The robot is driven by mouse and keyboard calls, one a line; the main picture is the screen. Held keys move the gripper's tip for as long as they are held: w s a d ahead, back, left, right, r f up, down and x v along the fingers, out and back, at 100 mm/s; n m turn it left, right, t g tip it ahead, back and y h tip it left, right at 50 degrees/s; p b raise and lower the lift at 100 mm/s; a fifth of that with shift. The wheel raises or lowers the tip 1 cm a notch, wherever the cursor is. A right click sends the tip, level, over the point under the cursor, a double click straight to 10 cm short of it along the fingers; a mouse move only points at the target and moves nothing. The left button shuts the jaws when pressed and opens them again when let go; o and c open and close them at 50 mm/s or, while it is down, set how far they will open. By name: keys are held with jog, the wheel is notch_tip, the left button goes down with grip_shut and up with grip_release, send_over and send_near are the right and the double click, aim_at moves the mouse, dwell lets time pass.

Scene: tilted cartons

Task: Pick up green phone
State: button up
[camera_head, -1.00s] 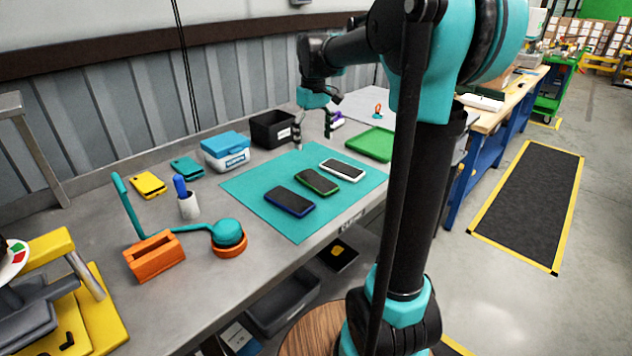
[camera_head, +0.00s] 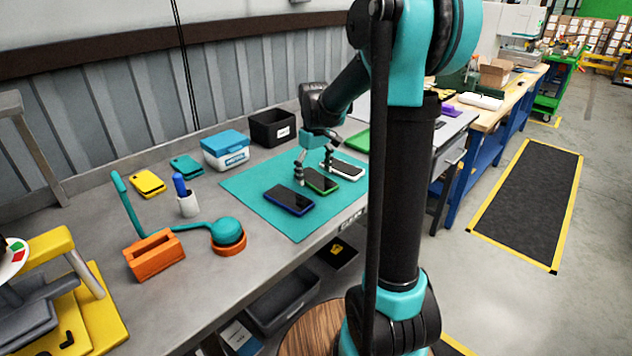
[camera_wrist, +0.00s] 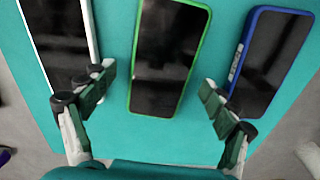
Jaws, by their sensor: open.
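The green phone (camera_head: 320,181) lies screen up on the teal mat (camera_head: 247,187), between a blue phone (camera_head: 289,199) and a white phone (camera_head: 347,168). In the wrist view the green phone (camera_wrist: 170,55) is in the upper middle, with the white phone (camera_wrist: 55,40) on its left and the blue phone (camera_wrist: 275,60) on its right. My gripper (camera_head: 314,172) is open and empty above the mat at the green phone. In the wrist view its fingers (camera_wrist: 160,90) show on either side of the green phone, apart from it. Their height above the mat is hard to tell.
A blue and white box (camera_head: 226,150) and a black bin (camera_head: 273,128) stand behind the mat. A green tray (camera_head: 357,141) is partly hidden by my arm.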

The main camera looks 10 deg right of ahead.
aim_at(315, 177)
jog(key=shift+f, duration=0.1)
jog(key=shift+c, duration=0.5)
jog(key=c, duration=1.3)
notch_tip(315, 177, up, 20)
